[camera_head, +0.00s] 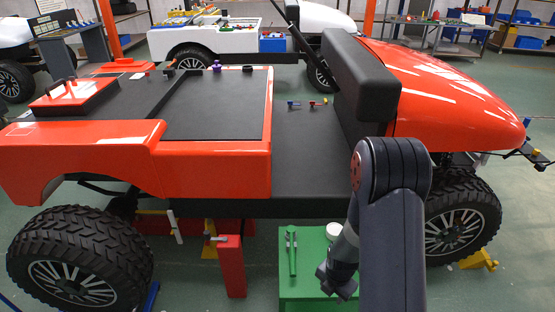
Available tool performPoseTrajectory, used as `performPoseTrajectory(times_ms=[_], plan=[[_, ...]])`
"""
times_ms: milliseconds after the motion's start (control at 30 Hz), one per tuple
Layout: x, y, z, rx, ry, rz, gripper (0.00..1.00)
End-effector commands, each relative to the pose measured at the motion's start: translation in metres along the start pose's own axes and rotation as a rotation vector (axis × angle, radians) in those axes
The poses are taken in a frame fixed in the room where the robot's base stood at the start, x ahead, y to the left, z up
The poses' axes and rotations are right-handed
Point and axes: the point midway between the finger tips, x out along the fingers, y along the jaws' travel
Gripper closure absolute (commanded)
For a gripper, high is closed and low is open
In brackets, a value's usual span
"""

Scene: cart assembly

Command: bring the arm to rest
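My arm rises at the lower right of the head view, in front of the orange and black cart (205,175). Its dark upper joint stands before the cart's side, below the black seat back. The forearm folds down to the left. My gripper (336,282) hangs low over the right part of a green box (308,262), beside the cart. Its fingers are too small and dark to show whether they are open or shut. I see nothing clearly held in it.
A green tool (292,250) and a white round item (334,230) lie on the green box. A red stand (231,266) is left of it. Large wheels (78,262) flank the area. Small coloured parts (294,104) lie on the cart's black floor.

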Motion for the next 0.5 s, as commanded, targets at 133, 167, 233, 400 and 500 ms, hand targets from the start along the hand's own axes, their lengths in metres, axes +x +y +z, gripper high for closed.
performPoseTrajectory(times_ms=[133,167,233,400,500], plan=[[-0.0056,-0.0012,0.0046,-0.003,-0.046,0.042,0.55],[-0.0065,-0.0014,0.0055,-0.003,-0.054,0.050,0.55],[-0.0083,-0.0014,0.0073,-0.005,-0.072,0.066,0.55],[-0.0107,-0.0014,0.0096,-0.006,-0.096,0.089,0.55],[-0.0112,-0.0013,0.0101,-0.007,-0.102,0.094,0.55]])
